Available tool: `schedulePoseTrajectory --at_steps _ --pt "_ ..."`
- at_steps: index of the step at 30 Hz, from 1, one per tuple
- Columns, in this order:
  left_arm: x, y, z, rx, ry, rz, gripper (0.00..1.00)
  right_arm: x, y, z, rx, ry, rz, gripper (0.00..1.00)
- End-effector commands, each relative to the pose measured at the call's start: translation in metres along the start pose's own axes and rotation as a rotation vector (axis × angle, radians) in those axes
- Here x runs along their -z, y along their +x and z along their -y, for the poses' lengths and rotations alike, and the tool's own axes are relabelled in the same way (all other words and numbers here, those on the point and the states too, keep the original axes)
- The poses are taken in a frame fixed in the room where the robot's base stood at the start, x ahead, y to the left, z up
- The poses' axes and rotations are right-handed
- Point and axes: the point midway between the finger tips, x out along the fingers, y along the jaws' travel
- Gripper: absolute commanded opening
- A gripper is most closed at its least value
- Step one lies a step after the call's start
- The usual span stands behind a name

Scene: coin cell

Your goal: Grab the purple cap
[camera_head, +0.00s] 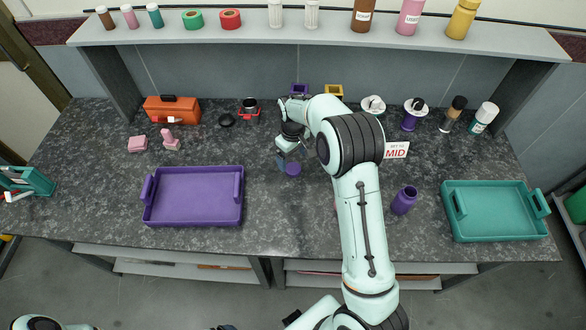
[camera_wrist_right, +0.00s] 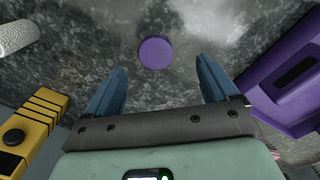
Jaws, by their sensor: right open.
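The purple cap (camera_head: 293,169) is a small round disc on the dark speckled counter, near its middle. It also shows in the right wrist view (camera_wrist_right: 155,53), lying flat beyond my fingertips and roughly centred between them. My right gripper (camera_head: 285,161) is right beside the cap in the head view. In the right wrist view my right gripper (camera_wrist_right: 160,76) has its two blue fingers wide apart with nothing between them. A purple bottle (camera_head: 404,201) stands on the counter to the right of my right arm. My left gripper is not in view.
A purple tray (camera_head: 148,214) lies at left and a teal tray (camera_head: 497,237) at right. A purple device (camera_head: 299,89) and a yellow device (camera_head: 333,90) stand behind the gripper. A "MID" sign (camera_head: 397,150) stands right of my arm. Counter around the cap is clear.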

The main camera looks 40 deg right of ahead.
Motion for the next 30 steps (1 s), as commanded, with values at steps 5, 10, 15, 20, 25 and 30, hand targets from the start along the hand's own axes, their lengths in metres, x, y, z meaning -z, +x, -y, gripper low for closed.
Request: schedulePoseTrajectory --at_steps 5,10,15,20,25,30 --pt "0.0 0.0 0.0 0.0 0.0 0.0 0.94 0.001 0.018 0.0 0.0 0.001 -0.001 0.87" --pt "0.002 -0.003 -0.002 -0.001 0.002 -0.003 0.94 0.003 0.032 -0.004 0.0 0.002 0.002 0.87" --pt "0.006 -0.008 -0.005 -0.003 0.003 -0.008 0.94 0.008 0.057 -0.008 0.0 0.002 0.001 0.87" --pt "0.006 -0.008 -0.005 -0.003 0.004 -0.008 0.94 0.008 0.071 -0.007 0.0 0.001 -0.001 0.87" --pt "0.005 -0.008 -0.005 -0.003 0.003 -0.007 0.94 0.008 0.071 -0.007 0.0 0.001 -0.002 0.87" --pt "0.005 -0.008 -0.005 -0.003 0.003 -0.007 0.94 0.008 0.071 -0.007 0.0 0.001 -0.002 0.48"
